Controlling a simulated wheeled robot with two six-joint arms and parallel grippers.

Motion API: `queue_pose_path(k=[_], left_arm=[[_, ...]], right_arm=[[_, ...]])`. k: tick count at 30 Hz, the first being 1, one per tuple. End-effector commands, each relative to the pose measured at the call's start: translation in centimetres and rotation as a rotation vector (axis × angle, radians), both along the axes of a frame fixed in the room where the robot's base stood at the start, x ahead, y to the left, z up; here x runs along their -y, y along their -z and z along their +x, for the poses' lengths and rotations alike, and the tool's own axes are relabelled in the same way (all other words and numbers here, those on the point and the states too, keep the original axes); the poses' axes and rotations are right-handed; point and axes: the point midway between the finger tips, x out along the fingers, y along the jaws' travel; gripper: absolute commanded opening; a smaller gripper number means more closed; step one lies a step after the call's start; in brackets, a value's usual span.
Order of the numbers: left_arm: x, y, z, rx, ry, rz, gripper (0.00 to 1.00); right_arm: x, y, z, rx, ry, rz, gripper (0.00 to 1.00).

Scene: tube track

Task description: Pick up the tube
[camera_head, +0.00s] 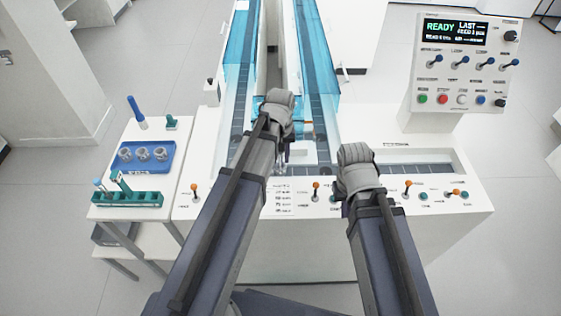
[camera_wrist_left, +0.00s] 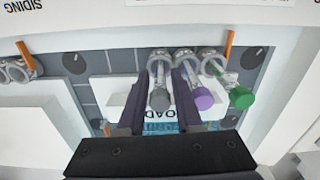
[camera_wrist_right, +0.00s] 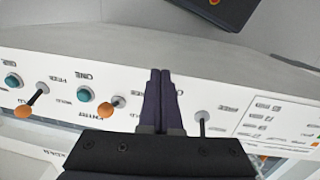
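Three capped tubes stand in ring carriers in the left wrist view: one with a dark grey cap (camera_wrist_left: 160,99), one with a purple cap (camera_wrist_left: 203,99) and one with a green cap (camera_wrist_left: 241,97). My left gripper (camera_wrist_left: 165,72) has its fingers apart, one on each side of the grey-capped tube, with the purple and green ones outside to the right. In the head view, the left gripper (camera_head: 281,150) is over the track, and the wrist hides the tubes. My right gripper (camera_wrist_right: 160,72) is shut and empty above the front panel of the machine.
Orange-tipped levers (camera_wrist_right: 24,111) and teal knobs (camera_wrist_right: 84,93) stick out near my right gripper. A console (camera_head: 462,62) stands at the right. A side table holds a blue tray (camera_head: 146,157) of empty carriers and a green rack (camera_head: 127,200).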

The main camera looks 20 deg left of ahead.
Motion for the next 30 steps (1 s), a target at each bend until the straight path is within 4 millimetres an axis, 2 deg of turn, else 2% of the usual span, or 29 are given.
queue_pose_path(k=[1, 9, 20, 26, 30], left_arm=[[0.0, 0.0, 0.0, 0.0, 0.0, 0.0, 0.28], [0.0, 0.0, 0.0, 0.0, 0.0, 0.0, 0.0], [0.0, -0.3, 0.0, 0.0, 0.0, 0.0, 0.0], [0.0, -1.7, 0.0, 0.0, 0.0, 0.0, 0.0], [0.0, -3.5, 0.0, 0.0, 0.0, 0.0, 0.0]], right_arm=[[0.0, 0.0, 0.0, 0.0, 0.0, 0.0, 0.0], [0.0, 0.0, 0.0, 0.0, 0.0, 0.0, 0.0], [0.0, -0.3, 0.0, 0.0, 0.0, 0.0, 0.0], [0.0, -1.7, 0.0, 0.0, 0.0, 0.0, 0.0], [0.0, -3.5, 0.0, 0.0, 0.0, 0.0, 0.0]])
